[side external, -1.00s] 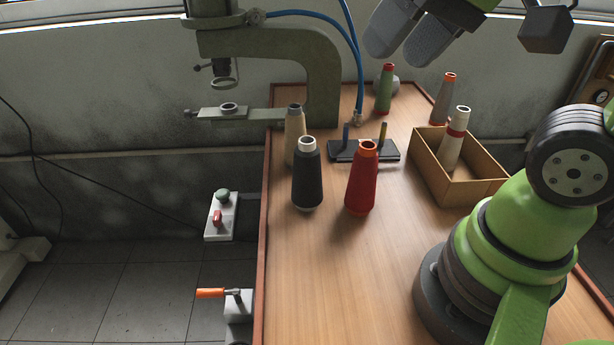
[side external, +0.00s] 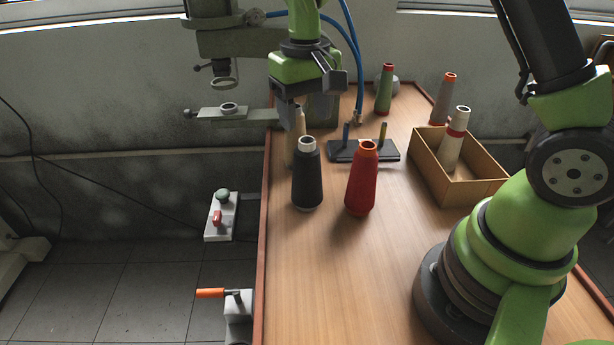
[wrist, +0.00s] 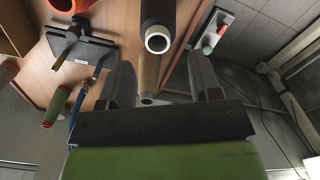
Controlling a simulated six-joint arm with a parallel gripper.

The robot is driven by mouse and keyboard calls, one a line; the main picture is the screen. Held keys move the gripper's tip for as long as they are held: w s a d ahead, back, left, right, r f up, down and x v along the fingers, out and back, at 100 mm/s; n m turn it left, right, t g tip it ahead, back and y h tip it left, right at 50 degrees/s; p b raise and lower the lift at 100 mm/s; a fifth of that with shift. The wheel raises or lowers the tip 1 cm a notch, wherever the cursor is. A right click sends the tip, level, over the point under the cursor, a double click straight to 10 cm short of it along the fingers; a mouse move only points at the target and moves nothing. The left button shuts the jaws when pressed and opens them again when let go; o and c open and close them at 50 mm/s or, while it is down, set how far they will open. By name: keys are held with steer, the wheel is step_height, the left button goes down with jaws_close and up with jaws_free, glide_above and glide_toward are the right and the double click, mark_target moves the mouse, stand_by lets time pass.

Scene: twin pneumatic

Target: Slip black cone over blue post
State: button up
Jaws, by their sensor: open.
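The black cone (side external: 307,182) stands upright on the table with its pale tip up; it also shows in the wrist view (wrist: 170,12). The blue post (side external: 346,134) stands at the left of a dark base plate (side external: 362,152), and no cone is on it. My gripper (side external: 304,115) is open and points down, behind and above the black cone. In the side view it partly hides a tan cone (side external: 298,150). In the wrist view the tan cone (wrist: 148,75) shows between the open fingers; I cannot tell how deep it sits.
A yellow post (side external: 383,132) shares the base plate. A red cone (side external: 362,182) stands right of the black one. A box (side external: 479,191) holds a cone. A green cone (side external: 385,92) and a grey cone (side external: 444,100) stand behind.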

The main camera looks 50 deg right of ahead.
mark_target(304, 143)
steer(key=f, duration=0.6)
steer(key=shift+a, duration=0.2)
steer(key=shift+c, duration=0.3)
jaws_close()
